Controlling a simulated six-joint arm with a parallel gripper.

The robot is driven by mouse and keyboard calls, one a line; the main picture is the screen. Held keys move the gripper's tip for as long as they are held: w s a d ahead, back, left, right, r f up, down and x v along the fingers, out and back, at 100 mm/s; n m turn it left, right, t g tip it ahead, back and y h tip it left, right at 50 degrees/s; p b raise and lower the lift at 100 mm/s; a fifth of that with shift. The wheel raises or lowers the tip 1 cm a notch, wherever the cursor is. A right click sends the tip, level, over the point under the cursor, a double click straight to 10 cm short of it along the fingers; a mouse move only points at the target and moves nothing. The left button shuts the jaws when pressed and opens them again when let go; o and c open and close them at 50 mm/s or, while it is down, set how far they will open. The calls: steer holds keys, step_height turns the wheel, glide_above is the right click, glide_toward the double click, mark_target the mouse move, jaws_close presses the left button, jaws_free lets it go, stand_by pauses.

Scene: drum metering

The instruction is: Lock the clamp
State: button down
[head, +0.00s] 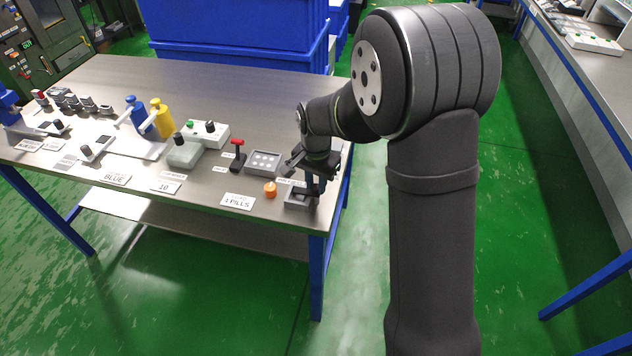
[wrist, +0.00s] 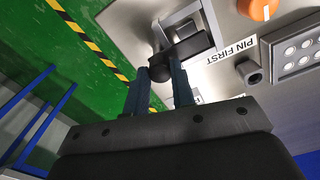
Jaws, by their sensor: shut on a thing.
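The clamp is a grey bracket (wrist: 205,18) with a dark lever (wrist: 192,46) ending in a rounded black knob (wrist: 160,68). It sits at the table's front right corner, where its grey base (head: 293,201) shows in the head view. My gripper (wrist: 161,76) has its two blue-grey fingers on either side of the knob and is shut on the clamp lever. In the head view my gripper (head: 314,184) points down at the clamp and hides part of it. A label reading "PIN FIRST" (wrist: 231,50) lies beside the clamp.
A small grey block with a dark hole (wrist: 250,72) is near the label. An orange knob (head: 270,189), a grey tray with round wells (head: 263,162) and a red-topped lever (head: 237,156) stand to the left. The table edge is close by.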

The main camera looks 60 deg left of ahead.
mark_target(316, 186)
stand_by(0.3)
steer(key=c, duration=1.2)
jaws_free()
step_height(316, 186, up, 18)
steer(key=shift+f, duration=0.25)
steer(key=shift+f, duration=0.1)
step_height(316, 186, down, 17)
steer(key=shift+f, duration=0.15)
